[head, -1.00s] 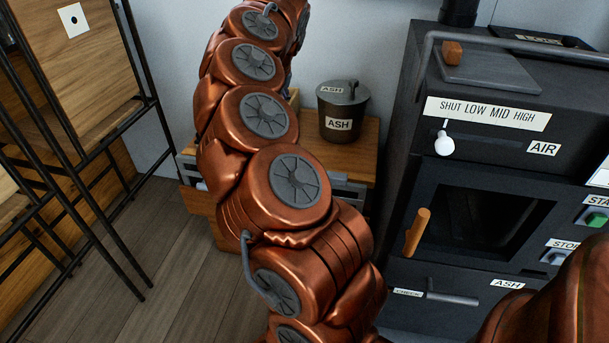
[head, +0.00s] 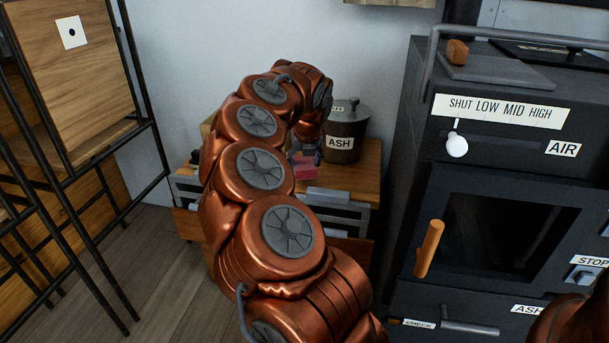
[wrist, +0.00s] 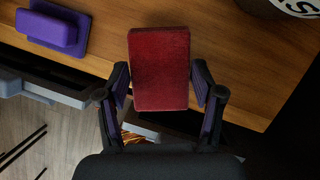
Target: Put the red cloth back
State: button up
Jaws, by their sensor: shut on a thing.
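The red cloth (wrist: 159,68) is a folded, dark red block in the middle of the wrist view. My gripper (wrist: 160,85) is shut on it, with one dark finger with a purple pad on each side. In the head view the cloth (head: 304,171) shows small beyond my arm, over the front part of the wooden cabinet top (head: 352,180). Whether the cloth touches the wood or hangs just above it I cannot tell. My arm hides much of the gripper in the head view.
A purple folded thing (wrist: 52,28) lies on the wood at the wrist view's upper left. The ASH bin (head: 343,130) stands behind and right of the cloth. A grey rail (wrist: 50,85) runs along the cabinet front. The black stove (head: 490,220) is at the right.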

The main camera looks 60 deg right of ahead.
aim_at(305, 165)
notch_tip(305, 165, down, 3)
jog(key=shift+f+b, duration=0.2)
jog(key=shift+b, duration=0.6)
jog(key=o, duration=1)
